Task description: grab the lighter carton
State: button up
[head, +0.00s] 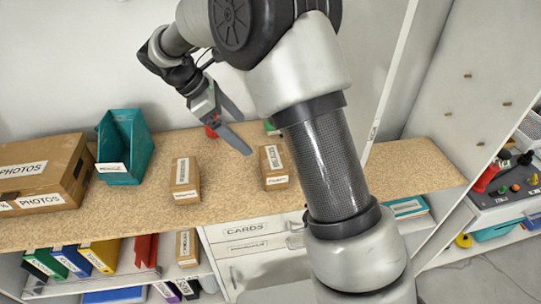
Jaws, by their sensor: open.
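Two small brown cartons with white labels stand on the wood-grain worktop in the head view. The left carton (185,192) stands right of a teal file holder. The right carton (273,183) stands further right, close beside my arm in the picture. Their browns look much alike, and their weight cannot be seen, so I cannot tell which is lighter. My gripper (243,132) is open and empty. It appears above the back of the worktop, between and behind the two cartons in the picture, touching neither.
A large carton (38,172) marked PHOTOS and the teal file holder (124,150) occupy the worktop's left. Binders (70,260) and another small carton (187,246) sit on the shelf below. White drawers (250,228) are under the middle. The worktop between the two cartons is clear.

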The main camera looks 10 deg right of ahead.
aim_at(269, 158)
jog(key=x, duration=1.6)
jog(key=shift+s+d+f+p, duration=0.1)
jog(key=shift+d+f+p, duration=0.15)
jog(key=shift+f+p, duration=0.05)
jog(key=c, duration=1)
